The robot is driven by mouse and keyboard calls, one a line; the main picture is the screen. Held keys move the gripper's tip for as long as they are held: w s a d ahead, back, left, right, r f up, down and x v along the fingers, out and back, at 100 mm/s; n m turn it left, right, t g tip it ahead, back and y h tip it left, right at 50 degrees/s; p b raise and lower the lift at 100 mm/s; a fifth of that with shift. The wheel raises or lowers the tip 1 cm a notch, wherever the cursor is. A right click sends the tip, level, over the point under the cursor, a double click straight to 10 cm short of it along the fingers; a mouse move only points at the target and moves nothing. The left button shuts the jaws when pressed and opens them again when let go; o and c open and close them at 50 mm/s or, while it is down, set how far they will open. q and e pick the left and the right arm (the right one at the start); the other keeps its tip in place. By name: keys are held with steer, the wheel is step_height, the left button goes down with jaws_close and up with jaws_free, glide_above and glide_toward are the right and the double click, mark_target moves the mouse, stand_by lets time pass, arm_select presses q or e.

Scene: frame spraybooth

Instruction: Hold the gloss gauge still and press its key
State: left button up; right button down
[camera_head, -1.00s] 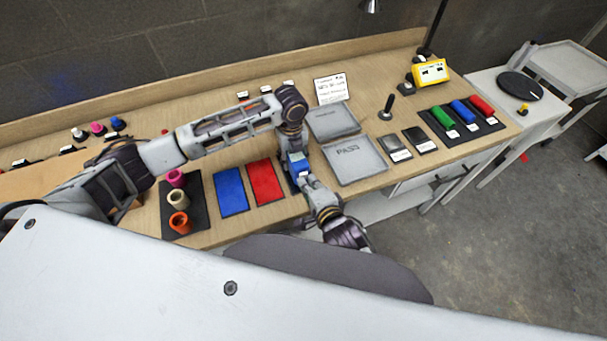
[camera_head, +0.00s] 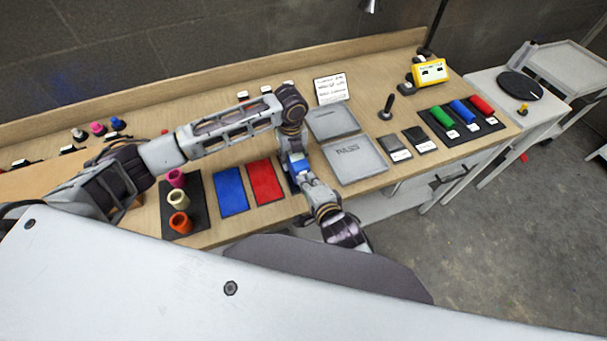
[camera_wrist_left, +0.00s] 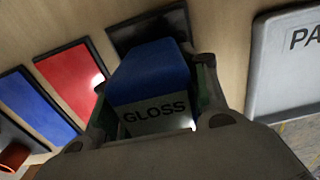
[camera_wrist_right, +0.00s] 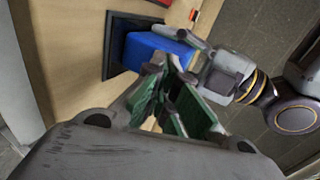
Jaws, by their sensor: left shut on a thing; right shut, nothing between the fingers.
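The gloss gauge (camera_head: 300,167) is a blue block with a light face lettered GLOSS, also in the left wrist view (camera_wrist_left: 150,75). It is at a dark pad (camera_wrist_left: 150,30) near the bench's front edge. My left gripper (camera_head: 296,155) is shut on it, one finger on each side. My right gripper (camera_head: 303,178) is shut and empty, just in front of the gauge. In the right wrist view its closed fingers (camera_wrist_right: 160,70) overlap the gauge's (camera_wrist_right: 155,50) near side; I cannot tell whether they touch. The key is not clearly visible.
Red (camera_head: 265,182) and blue (camera_head: 230,191) panels lie left of the gauge, beside a dark tray (camera_head: 197,205) of colored cups. A grey PASS tray (camera_head: 360,168) lies close on the right. Colored rolls and a yellow device (camera_head: 430,71) stand farther right.

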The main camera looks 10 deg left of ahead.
arm_select(q)
steer(key=shift+f, duration=0.15)
arm_select(e)
steer(key=shift+s, duration=0.1)
steer(key=shift+s+d, duration=0.7)
steer(key=shift+s, duration=0.3)
steer(key=shift+s+d, duration=0.7)
steer(key=shift+s, duration=0.3)
arm_select(q)
steer(key=o, duration=1.4)
steer(key=shift+r, duration=6.1)
steer(key=shift+f, duration=0.1)
